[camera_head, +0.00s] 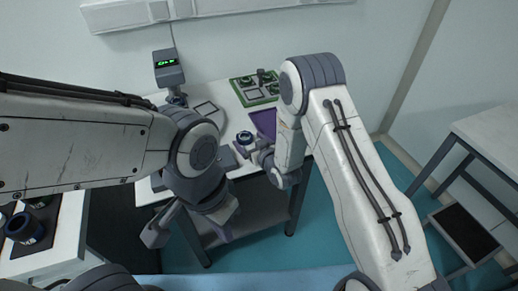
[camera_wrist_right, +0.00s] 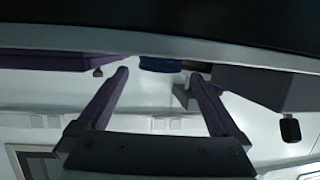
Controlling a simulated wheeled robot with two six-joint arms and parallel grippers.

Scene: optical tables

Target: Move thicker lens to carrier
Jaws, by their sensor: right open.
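A dark blue round lens-like piece (camera_head: 244,138) stands on the white middle table, left of the purple tray. My right gripper (camera_head: 258,154) is close beside it, on its near side. In the right wrist view the jaws (camera_wrist_right: 160,78) are apart, and a blue piece (camera_wrist_right: 160,64) shows between and beyond the fingertips. Another dark blue round piece (camera_head: 22,228) is on the left table. I cannot tell which lens is thicker, nor which thing is the carrier. My left gripper (camera_head: 188,230) hangs low in front of the middle table, open and empty.
A purple tray (camera_head: 264,122) lies on the middle table, with a green-edged tray (camera_head: 256,90) behind it. A device with a lit green display (camera_head: 168,68) stands at the back left. A white table (camera_head: 490,138) is at the right. Teal floor lies between the tables.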

